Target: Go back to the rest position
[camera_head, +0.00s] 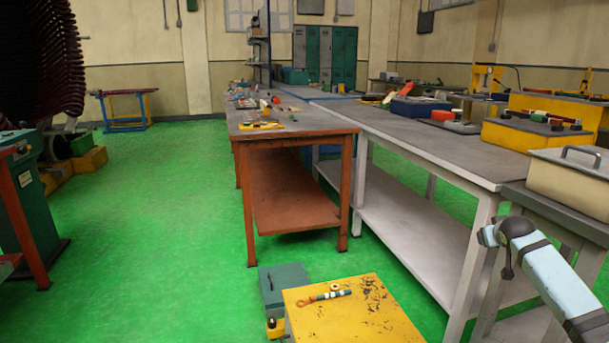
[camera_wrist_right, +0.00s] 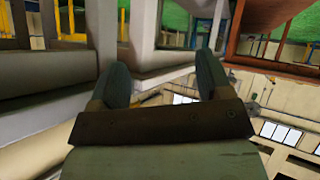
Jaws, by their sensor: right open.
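My right gripper (camera_wrist_right: 163,80) shows in the right wrist view, with its two dark fingers spread wide apart and nothing between them. In the head view a light blue and grey part of my right arm (camera_head: 548,268) is at the lower right, beside the white-legged workbench. I cannot make out the gripper fingers in that view. My left arm and left gripper are not in view.
A workbench with orange legs (camera_head: 245,190) and a grey-topped bench (camera_head: 430,145) carry tools and boxes. A yellow box (camera_head: 350,320) and a green box (camera_head: 285,285) stand low in front. The green floor (camera_head: 150,235) at the left is mostly clear.

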